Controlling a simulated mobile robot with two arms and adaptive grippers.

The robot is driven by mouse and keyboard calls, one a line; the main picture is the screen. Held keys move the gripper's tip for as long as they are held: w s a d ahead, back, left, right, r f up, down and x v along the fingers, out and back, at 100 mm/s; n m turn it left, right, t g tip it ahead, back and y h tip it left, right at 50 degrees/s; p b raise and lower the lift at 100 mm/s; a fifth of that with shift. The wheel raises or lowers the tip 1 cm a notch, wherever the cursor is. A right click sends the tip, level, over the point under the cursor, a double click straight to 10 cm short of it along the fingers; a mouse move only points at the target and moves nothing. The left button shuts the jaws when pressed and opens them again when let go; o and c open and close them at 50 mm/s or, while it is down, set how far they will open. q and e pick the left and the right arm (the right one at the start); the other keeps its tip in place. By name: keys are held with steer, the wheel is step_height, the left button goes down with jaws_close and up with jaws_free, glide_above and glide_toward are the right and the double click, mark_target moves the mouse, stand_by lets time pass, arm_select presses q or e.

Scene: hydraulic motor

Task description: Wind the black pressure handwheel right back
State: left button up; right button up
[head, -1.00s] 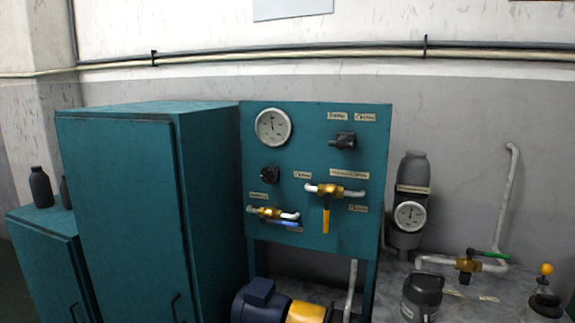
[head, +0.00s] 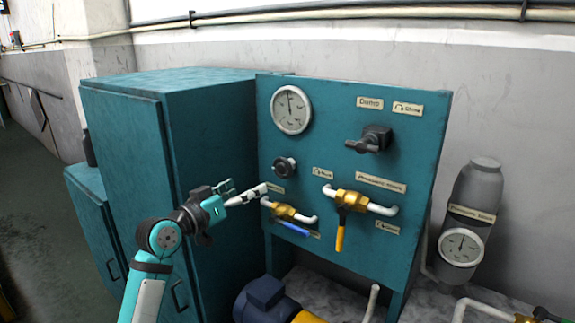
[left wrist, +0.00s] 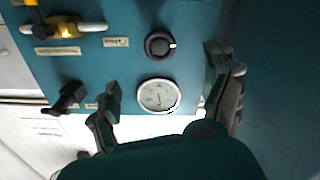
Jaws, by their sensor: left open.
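The black handwheel (head: 285,167) is a small round knob on the teal panel (head: 345,85), below the white-faced gauge. It also shows in the left wrist view (left wrist: 158,43), with a pale mark on its rim. My left gripper (head: 246,188) is in front of the panel, to the left of and a little below the knob in the head view. Its fingers are spread and empty. In the left wrist view the open fingers (left wrist: 163,69) stand on either side of the knob's line, apart from it. My right gripper is in neither view.
The gauge (head: 291,109) is above the knob. A black dump valve (head: 370,139) sits to the right. Brass valves with a blue lever (head: 293,228) and a yellow lever (head: 340,238) are below. A teal cabinet (head: 165,130) stands close on the left.

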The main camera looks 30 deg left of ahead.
mark_target(281, 170)
arm_select(q)
steer(key=w+p, duration=0.1)
steer(key=w, duration=0.4)
steer(key=w+p, duration=0.1)
steer(key=w, duration=0.3)
steer(key=w+d+p, duration=0.1)
steer(key=w, duration=0.4)
steer(key=shift+w+d+p, duration=0.1)
steer(key=shift+w+p, duration=0.25)
steer(key=shift+p, duration=0.05)
steer(key=shift+w, duration=0.35)
steer(key=shift+f, duration=0.1)
steer(key=c, duration=1.2)
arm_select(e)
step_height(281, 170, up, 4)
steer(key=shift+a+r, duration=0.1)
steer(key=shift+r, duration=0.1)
